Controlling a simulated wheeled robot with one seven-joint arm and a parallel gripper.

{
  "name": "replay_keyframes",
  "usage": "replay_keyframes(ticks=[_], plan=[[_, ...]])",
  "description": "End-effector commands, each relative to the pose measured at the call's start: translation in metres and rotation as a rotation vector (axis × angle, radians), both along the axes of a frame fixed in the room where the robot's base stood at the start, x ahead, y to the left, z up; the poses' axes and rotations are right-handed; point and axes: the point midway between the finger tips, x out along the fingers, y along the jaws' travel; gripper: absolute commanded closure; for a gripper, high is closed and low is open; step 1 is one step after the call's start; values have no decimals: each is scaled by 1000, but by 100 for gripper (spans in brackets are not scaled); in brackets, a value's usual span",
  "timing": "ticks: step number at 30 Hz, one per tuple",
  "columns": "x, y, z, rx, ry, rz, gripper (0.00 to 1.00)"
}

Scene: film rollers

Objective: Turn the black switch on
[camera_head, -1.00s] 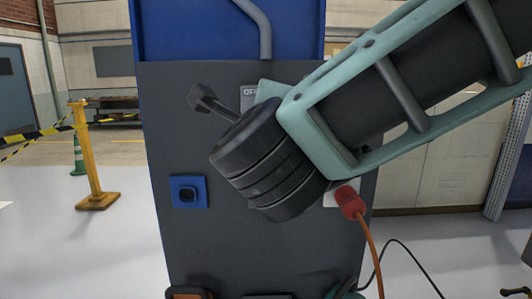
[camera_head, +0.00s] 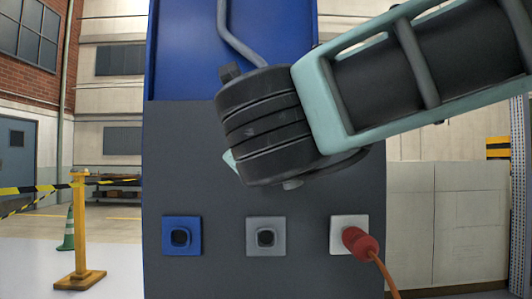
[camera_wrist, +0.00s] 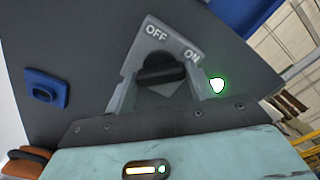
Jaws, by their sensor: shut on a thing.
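In the wrist view, a grey plate (camera_wrist: 168,40) marked OFF and ON sits on the dark panel. The black switch (camera_wrist: 160,75) lies below the lettering, roughly sideways in the picture, its right end below ON. My gripper (camera_wrist: 162,82) is around the switch, with a grey finger at each side, and is shut on it. A bright green-edged light (camera_wrist: 216,86) shows just right of the right finger. In the head view, my dark wrist and teal arm hide the switch, its lettering and my fingers.
The dark panel (camera_head: 190,150) has a blue socket (camera_head: 181,237), a grey socket (camera_head: 266,237) and a white socket (camera_head: 349,228) below my wrist. A red plug (camera_head: 360,243) with an orange cable sits in the white socket. A yellow barrier post (camera_head: 80,225) stands at left.

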Motion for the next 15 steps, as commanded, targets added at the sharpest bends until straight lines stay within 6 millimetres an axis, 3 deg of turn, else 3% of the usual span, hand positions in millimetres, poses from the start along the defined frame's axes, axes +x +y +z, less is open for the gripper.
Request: replay_keyframes(ticks=[10,11,12,13,15], plan=[[0,0,0,6,2,1,68],[0,0,0,6,2,1,40],[0,0,0,5,1,0,29],[0,0,0,5,1,0,24],[0,0,0,5,1,0,24]])
